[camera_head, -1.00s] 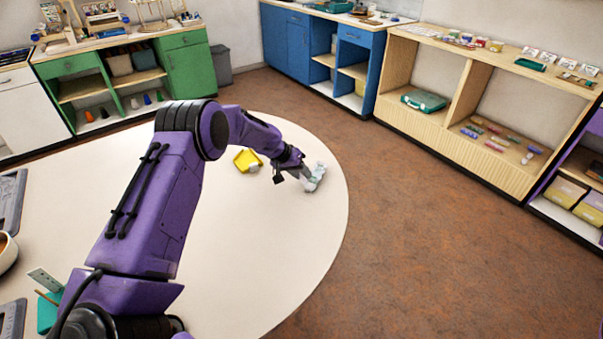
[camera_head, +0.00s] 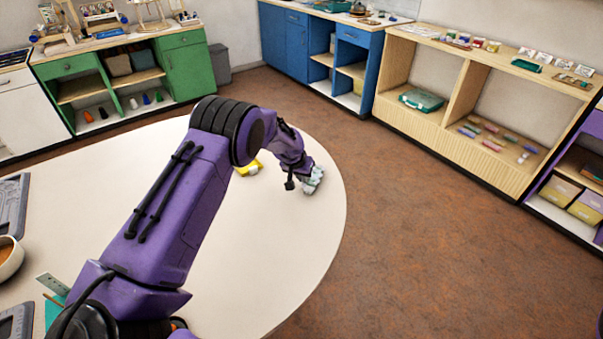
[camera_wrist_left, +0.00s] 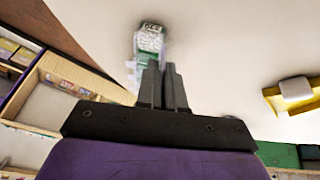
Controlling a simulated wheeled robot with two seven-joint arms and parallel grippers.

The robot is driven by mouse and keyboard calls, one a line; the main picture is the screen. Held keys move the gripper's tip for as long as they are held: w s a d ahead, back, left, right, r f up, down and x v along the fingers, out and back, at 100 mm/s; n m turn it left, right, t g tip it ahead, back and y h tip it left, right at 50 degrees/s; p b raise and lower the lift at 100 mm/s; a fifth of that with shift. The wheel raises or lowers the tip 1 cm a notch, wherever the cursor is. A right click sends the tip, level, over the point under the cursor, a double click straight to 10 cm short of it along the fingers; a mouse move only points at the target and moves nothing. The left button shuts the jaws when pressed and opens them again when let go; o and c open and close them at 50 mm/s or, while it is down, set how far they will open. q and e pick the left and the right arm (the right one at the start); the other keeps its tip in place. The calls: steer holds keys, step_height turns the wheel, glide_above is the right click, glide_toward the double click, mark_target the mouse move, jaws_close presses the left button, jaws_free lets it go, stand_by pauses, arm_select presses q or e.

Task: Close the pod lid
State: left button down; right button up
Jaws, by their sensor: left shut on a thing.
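The pod (camera_head: 314,177) is a small pale, clear-looking case near the right edge of the round cream table. In the left wrist view the pod (camera_wrist_left: 150,40) shows a dotted, whitish and green body just beyond my fingertips. A pale translucent part, likely its lid (camera_wrist_left: 131,74), shows beside the fingers. My left gripper (camera_wrist_left: 165,66) has its fingers close together at the pod's near end, shut on what seems to be the lid. The fingers hide the grip itself. In the head view my left gripper (camera_head: 305,179) is beside the pod, partly hidden by my wrist. My right gripper is out of view.
A yellow tray (camera_head: 255,166) lies left of the pod, partly behind my arm; in the left wrist view the tray (camera_wrist_left: 272,100) holds a whitish block. A bowl (camera_head: 8,258) stands at the far left. The table's curved edge is close to the pod's right.

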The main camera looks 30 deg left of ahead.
arm_select(q)
steer(key=shift+d+m+y+p, duration=0.2)
steer(key=shift+d+y, duration=0.1)
steer(key=shift+y, duration=0.4)
steer(key=shift+d+m+y+p, duration=0.15)
steer(key=shift+d+y, duration=0.1)
steer(key=shift+y, duration=0.45)
steer(key=c, duration=1.3)
jaws_free()
steer(key=b+v, duration=0.1)
steer(key=v, duration=0.9)
steer(key=shift+w+d+r, duration=0.15)
steer(key=shift+d+r, duration=0.05)
steer(key=shift+r, duration=0.05)
steer(key=shift+r, duration=0.1)
